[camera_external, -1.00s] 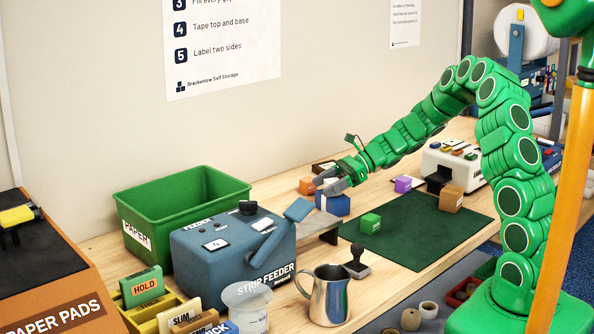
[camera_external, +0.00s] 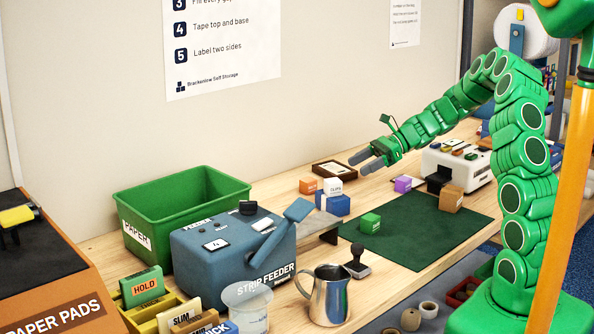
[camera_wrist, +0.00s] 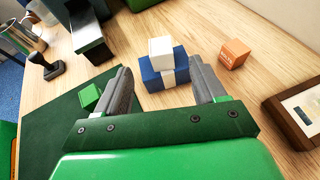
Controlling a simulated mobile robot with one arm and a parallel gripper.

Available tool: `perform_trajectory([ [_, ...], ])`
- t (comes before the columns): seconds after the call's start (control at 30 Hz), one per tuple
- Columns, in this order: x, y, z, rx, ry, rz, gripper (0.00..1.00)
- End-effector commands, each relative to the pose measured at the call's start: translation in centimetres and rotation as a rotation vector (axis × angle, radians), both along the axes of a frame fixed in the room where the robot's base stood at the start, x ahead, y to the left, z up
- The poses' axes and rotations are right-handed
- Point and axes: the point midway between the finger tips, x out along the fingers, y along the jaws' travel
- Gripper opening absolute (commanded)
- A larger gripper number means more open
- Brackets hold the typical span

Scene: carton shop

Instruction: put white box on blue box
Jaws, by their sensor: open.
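The small white box (camera_external: 333,186) rests on top of the blue box (camera_external: 339,206) on the wooden table. In the wrist view the white box (camera_wrist: 161,48) sits upright on the upper face of the blue box (camera_wrist: 151,76), toward its far side. My gripper (camera_external: 364,162) is open and empty, above and to the right of the two boxes in the external view. In the wrist view the boxes show beyond the gap between my gripper's fingers (camera_wrist: 161,75), and neither finger touches them.
An orange box (camera_external: 308,185) stands close beside the blue box. A brown framed tray (camera_external: 334,169) lies behind. A green box (camera_external: 370,223) and a brown box (camera_external: 451,198) stand on the dark green mat (camera_external: 420,232), with a purple box (camera_external: 403,184) near its back edge.

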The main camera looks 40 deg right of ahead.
Motion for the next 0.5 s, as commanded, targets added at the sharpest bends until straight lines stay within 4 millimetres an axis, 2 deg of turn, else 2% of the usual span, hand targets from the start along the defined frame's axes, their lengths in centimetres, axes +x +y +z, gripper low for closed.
perform_trajectory([
  [0.13, -0.2, 0.3, 0.3, -0.007, -0.006, 0.013, 0.7],
  [0.23, -1.0, 1.7, 1.1, -0.034, -0.03, 0.058, 0.7],
  [0.37, -3.0, 4.7, 2.7, -0.098, -0.086, 0.17, 0.7],
  [0.5, -6.1, 8.1, 4.3, -0.177, -0.154, 0.31, 0.7],
])
